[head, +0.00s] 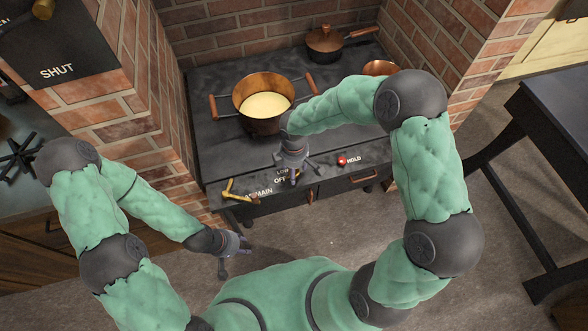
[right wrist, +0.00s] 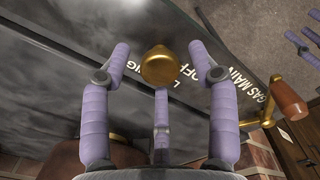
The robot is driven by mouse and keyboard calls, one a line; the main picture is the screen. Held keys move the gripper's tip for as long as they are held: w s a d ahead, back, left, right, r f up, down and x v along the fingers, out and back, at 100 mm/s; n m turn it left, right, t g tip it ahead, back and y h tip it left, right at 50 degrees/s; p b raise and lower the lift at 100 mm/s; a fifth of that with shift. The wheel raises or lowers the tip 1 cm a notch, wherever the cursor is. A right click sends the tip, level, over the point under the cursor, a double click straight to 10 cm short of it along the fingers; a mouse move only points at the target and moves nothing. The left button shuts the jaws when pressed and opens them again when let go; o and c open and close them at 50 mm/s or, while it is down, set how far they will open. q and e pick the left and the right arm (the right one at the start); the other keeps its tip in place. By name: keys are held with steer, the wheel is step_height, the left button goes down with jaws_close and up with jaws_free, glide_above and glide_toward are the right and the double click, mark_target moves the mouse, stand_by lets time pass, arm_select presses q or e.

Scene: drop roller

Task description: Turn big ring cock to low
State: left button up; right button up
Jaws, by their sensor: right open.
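In the head view my right gripper mostly hides the cock. My left gripper (head: 234,256) is open and empty, low in front of the hob, and its fingers show at the right wrist view's upper right (right wrist: 303,42).
A brass gas main lever (head: 235,190) sits left of the cock. A red button (head: 342,160) marked HOLD is to the right. A copper pan (head: 242,104) of pale yellow liquid stands on the hob (head: 212,80). A lidded pot (head: 325,40) stands behind.

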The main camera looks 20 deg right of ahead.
steer(key=c, duration=1.1)
steer(key=shift+c, duration=0.2)
steer(key=m+b, duration=0.1)
steer(key=m, duration=0.3)
steer(key=shift+m, duration=0.4)
steer(key=m+b, duration=0.1)
steer(key=m, duration=0.3)
steer(key=shift+m, duration=0.6)
